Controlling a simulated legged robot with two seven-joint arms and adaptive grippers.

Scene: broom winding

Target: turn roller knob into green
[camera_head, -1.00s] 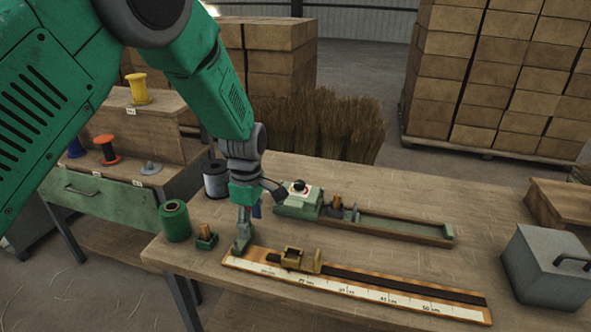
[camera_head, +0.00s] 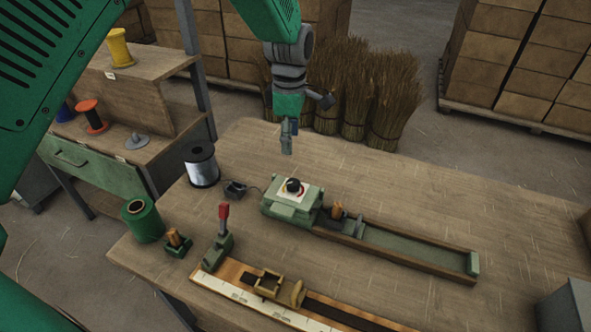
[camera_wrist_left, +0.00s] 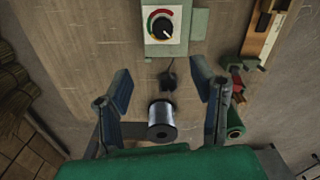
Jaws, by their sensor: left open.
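The black roller knob (camera_head: 292,186) sits on a white dial plate with a coloured arc, on top of the green machine box (camera_head: 290,208). In the left wrist view the knob (camera_wrist_left: 162,30) is near the top; the arc around it shows green and red, and a light pointer mark points toward the lower right. My left gripper (camera_head: 287,143) hangs above and behind the box, apart from the knob. In the left wrist view its two fingers (camera_wrist_left: 163,92) are spread wide with nothing between them. My right gripper is out of view.
A wire spool (camera_head: 201,165), a green spool (camera_head: 142,220) and a red-handled clamp (camera_head: 223,225) stand left of the box. A ruler board (camera_head: 250,298) lies in front. The roller bed (camera_head: 405,245) extends right. The table behind it is clear.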

